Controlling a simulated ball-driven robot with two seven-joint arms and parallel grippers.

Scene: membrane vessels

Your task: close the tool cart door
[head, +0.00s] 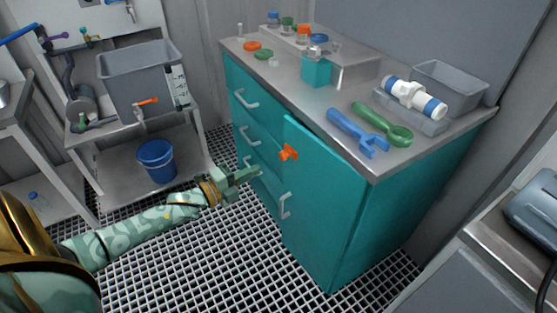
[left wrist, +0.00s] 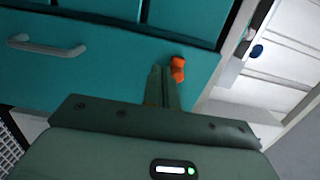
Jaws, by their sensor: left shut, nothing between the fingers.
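The teal tool cart (head: 400,217) stands right of centre in the head view. Its door (head: 325,205) has an orange latch (head: 288,152) and a pale handle (head: 285,205). The door's left edge stands out a little from the drawer fronts, so it looks slightly ajar. My left gripper (head: 256,170) is shut and empty, left of the door and in front of the drawers. In the left wrist view, the shut fingers (left wrist: 163,72) show in front of a teal panel (left wrist: 110,75), beside the orange latch (left wrist: 177,68). Contact cannot be told. My right gripper is not in view.
On the cart top are a blue wrench (head: 357,132), a green wrench (head: 382,124), a teal box (head: 317,71) and a grey tray (head: 450,88). A blue bucket (head: 156,160) and a sink bench stand left. The grated floor (head: 210,260) before the cart is clear.

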